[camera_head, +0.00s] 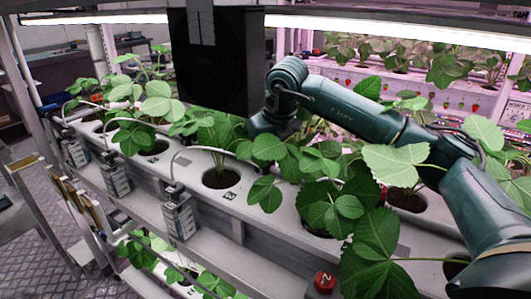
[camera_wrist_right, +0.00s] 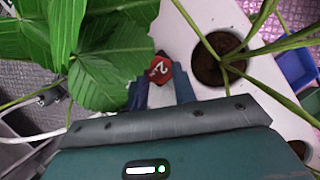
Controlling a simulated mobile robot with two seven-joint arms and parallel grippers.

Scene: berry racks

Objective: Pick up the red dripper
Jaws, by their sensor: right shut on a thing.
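The red dripper (camera_wrist_right: 161,68) has a round red cap with a white mark like a 2. In the right wrist view it sits between the blue fingers of my right gripper (camera_wrist_right: 162,88), which is shut on it; the fingers hide its lower part. In the head view a red cap with a similar mark (camera_head: 325,282) shows at the bottom; I cannot tell if it is the same dripper. There my right arm (camera_head: 350,105) reaches in from the right, and its gripper is hidden behind leaves. My left gripper is not in view.
Strawberry plants in round holes line the white gutter (camera_head: 195,196); their leaves crowd the right gripper. Grey drippers (camera_head: 180,215) with thin tubes hang on its front side. A dark box (camera_head: 222,65) stands in the upper middle. Another planted rack (camera_head: 420,92) is behind.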

